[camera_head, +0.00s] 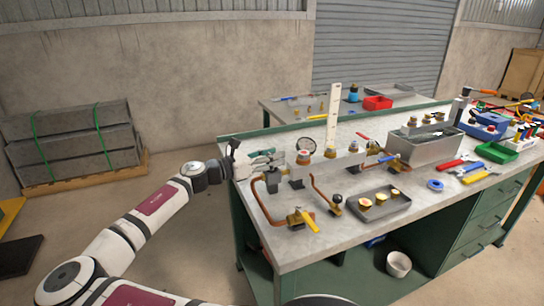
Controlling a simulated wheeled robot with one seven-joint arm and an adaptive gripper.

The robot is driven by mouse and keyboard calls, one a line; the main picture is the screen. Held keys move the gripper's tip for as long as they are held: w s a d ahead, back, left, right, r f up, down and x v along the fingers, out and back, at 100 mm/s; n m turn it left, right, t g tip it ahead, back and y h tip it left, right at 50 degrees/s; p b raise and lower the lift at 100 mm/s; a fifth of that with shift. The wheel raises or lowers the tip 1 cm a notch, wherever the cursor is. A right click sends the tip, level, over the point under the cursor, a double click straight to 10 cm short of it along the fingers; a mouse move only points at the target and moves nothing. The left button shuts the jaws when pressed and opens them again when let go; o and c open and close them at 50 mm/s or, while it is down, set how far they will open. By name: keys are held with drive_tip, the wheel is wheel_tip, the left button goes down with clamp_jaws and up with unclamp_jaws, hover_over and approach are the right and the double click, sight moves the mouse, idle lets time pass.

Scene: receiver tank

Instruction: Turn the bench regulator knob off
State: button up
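The green-framed workbench (320,240) carries piping, valves and gauges on its pale top. Near its left end is a fitting with a pale round top (308,145), close to a dark-rimmed gauge (303,157). A small dark knob (336,199) stands on a brass fitting nearer the front edge. I cannot tell for sure which of these is the regulator knob. My gripper (272,160) is over the bench's left end, pointing right, just left of the gauge. Its fingers are small and overlap the fittings behind, so their opening and any contact are unclear.
A yellow-handled valve (302,218) and copper pipes (325,195) stand near the front left. A tall white strip (333,118) rises behind. A grey tray (378,207) with round brass parts and loose tools lie to the right. Open floor is left of the bench.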

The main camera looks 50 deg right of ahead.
drive_tip(key=c, duration=0.6)
drive_tip(key=shift+o, duration=0.2)
drive_tip(key=shift+s+r+n+t+p, duration=0.15)
drive_tip(key=shift+n+t+p, duration=0.35)
drive_tip(key=shift+p, duration=0.5)
